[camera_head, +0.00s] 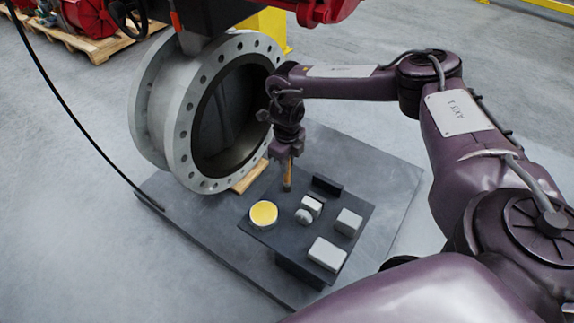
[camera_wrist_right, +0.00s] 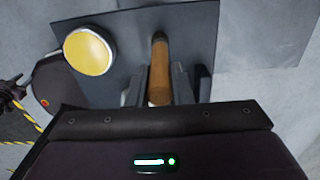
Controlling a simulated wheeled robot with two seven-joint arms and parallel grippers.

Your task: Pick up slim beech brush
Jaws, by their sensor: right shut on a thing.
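The slim beech brush (camera_head: 287,175) is a narrow wooden stick with a dark lower end. It stands roughly upright over the far part of a small dark table. My right gripper (camera_head: 287,153) is shut on its upper part from above. In the right wrist view the brush (camera_wrist_right: 160,75) lies between the two fingers of the right gripper (camera_wrist_right: 160,88), its dark end pointing away. I cannot tell whether its lower end touches the tabletop.
The dark table (camera_head: 270,236) holds a round yellow-topped tin (camera_head: 263,213), a white block (camera_head: 327,253), a grey block (camera_head: 348,221), small pale pieces (camera_head: 311,205) and a dark upright block (camera_head: 327,186). A large flanged valve ring (camera_head: 181,130) stands close behind, left of my right gripper.

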